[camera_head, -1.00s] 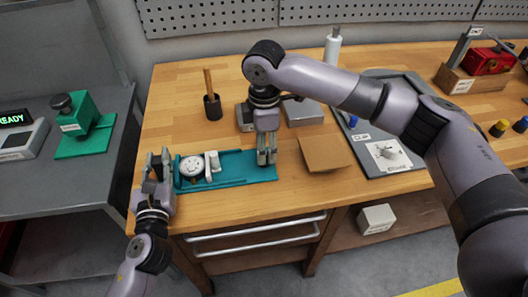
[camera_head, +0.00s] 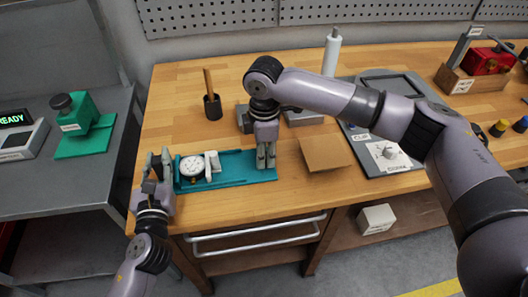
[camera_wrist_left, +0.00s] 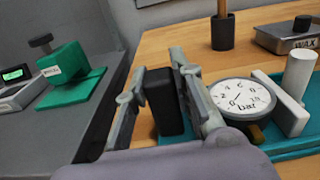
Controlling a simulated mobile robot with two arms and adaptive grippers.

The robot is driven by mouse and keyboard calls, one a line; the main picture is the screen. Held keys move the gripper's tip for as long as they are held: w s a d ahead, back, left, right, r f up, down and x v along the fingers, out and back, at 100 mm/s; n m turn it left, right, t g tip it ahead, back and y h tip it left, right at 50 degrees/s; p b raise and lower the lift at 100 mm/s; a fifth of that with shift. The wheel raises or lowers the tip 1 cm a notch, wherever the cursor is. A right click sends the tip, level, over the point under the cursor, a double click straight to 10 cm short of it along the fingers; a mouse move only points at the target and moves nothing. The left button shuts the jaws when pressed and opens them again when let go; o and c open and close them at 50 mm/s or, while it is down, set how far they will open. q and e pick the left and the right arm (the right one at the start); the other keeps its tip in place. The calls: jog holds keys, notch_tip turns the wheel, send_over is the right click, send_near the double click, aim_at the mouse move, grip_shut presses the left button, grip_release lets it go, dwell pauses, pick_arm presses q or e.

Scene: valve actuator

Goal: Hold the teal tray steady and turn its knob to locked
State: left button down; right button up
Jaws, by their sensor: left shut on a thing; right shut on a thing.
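The teal tray (camera_head: 232,172) lies flat near the bench's front edge. It carries a white round gauge (camera_head: 192,167), also in the left wrist view (camera_wrist_left: 242,97), and a white upright block (camera_head: 212,162). My left gripper (camera_head: 159,161) is at the tray's left end, shut on a dark block (camera_wrist_left: 166,101) seen between its fingers in the left wrist view. Whether this block is the knob I cannot tell. My right gripper (camera_head: 265,162) points down onto the tray's right part and is shut there; its fingers hide what they grip. No locked mark is readable.
Behind the tray stand a dark cup with a stick (camera_head: 212,104) and grey metal boxes (camera_head: 303,115). A brown board (camera_head: 326,153) lies right of my right gripper. A green device (camera_head: 85,125) stands on the left table.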

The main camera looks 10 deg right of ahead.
grip_shut()
jog(key=shift+m, duration=0.4)
jog(key=m, duration=0.2)
jog(key=shift+m, duration=0.4)
jog(key=m, duration=0.9)
jog(key=shift+a+m, duration=0.1)
jog(key=shift+m, duration=0.3)
pick_arm(q)
jog(key=shift+d, duration=0.1)
pick_arm(e)
jog(key=m, duration=0.4)
jog(key=shift+m, duration=0.3)
